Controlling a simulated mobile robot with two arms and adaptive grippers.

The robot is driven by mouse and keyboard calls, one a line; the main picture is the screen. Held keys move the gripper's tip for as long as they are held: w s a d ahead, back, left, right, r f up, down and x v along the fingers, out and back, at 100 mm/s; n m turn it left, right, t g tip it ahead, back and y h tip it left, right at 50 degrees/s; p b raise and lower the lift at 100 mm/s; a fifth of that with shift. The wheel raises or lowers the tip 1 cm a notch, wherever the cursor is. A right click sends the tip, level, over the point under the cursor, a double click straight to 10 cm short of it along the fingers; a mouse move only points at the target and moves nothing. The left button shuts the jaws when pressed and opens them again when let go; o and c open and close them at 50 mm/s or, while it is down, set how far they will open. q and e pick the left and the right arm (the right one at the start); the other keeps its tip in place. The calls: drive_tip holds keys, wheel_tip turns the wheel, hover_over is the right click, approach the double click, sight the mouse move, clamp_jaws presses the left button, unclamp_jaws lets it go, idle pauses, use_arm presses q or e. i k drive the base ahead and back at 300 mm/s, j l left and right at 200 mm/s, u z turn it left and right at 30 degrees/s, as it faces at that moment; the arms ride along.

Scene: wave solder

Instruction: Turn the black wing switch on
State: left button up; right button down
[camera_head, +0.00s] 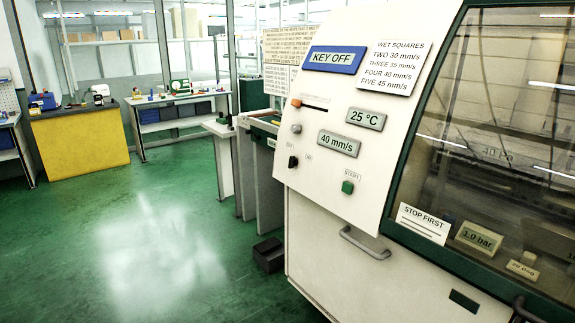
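The black wing switch (292,162) is on the white sloped control panel (340,195) of the machine, low on the panel's left side. It is small in the head view, with two small labels above it and to its right that are too small to read surely. I cannot tell which way its wing points. A blue-framed display (335,59) at the top of the panel reads "KEY OFF". Neither of my grippers is in view.
Nearby on the panel are a grey knob (296,129), an orange slider knob (297,103), a green start button (347,187) and two grey displays. A handle (364,244) sticks out below. A black box (269,255) stands on the floor. Green floor (150,240) at left is clear.

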sight(293, 162)
drive_tip(key=i+j, duration=0.3)
drive_tip(key=j, duration=0.15)
drive_tip(key=i+j, duration=0.65)
drive_tip(key=j, duration=0.25)
drive_tip(key=z, duration=0.05)
